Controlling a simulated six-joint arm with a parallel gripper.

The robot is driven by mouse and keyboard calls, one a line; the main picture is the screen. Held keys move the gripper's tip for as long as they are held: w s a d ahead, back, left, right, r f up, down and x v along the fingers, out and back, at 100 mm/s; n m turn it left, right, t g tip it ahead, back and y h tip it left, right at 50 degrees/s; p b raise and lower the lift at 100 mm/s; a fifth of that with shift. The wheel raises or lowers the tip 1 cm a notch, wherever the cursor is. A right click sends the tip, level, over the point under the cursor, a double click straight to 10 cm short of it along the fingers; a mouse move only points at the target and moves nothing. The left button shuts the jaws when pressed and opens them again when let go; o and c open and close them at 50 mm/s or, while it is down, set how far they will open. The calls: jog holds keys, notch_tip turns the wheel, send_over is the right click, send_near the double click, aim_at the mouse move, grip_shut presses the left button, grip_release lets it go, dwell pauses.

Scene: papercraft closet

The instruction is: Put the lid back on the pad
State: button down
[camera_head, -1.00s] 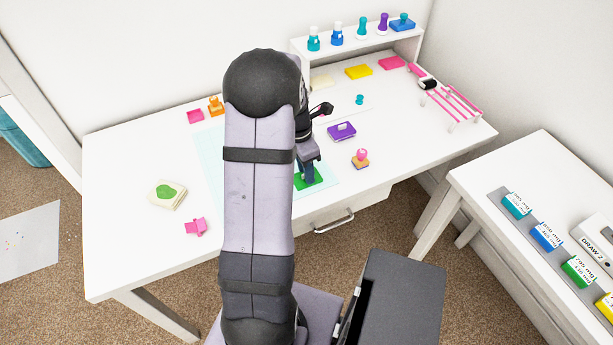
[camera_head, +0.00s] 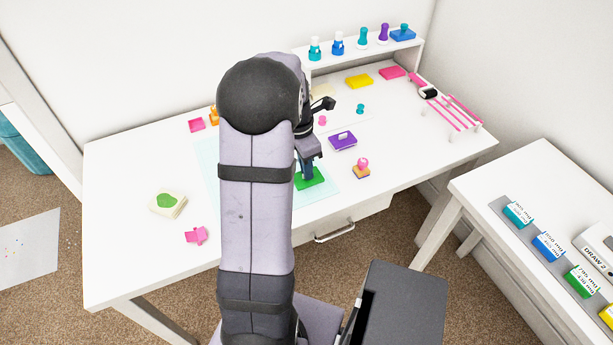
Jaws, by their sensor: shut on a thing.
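A flat green piece (camera_head: 316,183) is on the pale blue mat at the desk's front middle. My gripper (camera_head: 308,173) points down at it and is shut on it. My fingers and arm hide part of the piece, and I cannot tell whether it is the lid, the pad or both, or whether it is lifted. A cream block with a green patch on top (camera_head: 167,204) lies at the desk's left.
A purple pad (camera_head: 342,141) and a pink-handled stamp (camera_head: 361,168) stand close to the right of my gripper. A pink piece (camera_head: 196,235) lies at front left. A shelf with several stamps (camera_head: 363,47) is at the back. My arm hides the mat's middle.

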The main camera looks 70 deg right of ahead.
notch_tip(320, 180, up, 6)
jog(key=shift+f, duration=0.1)
jog(key=shift+w+r, duration=0.25)
jog(key=shift+r, duration=0.1)
jog(key=w+a+r+n+p, duration=0.3)
jog(key=w+a+n+p, duration=0.1)
jog(key=w+a+p, duration=0.7)
notch_tip(320, 180, down, 7)
jog(key=m+p, duration=0.2)
jog(key=m, duration=0.1)
jog(key=shift+d+r, duration=0.15)
jog(key=shift+r+p, duration=0.1)
jog(key=shift+p, duration=0.25)
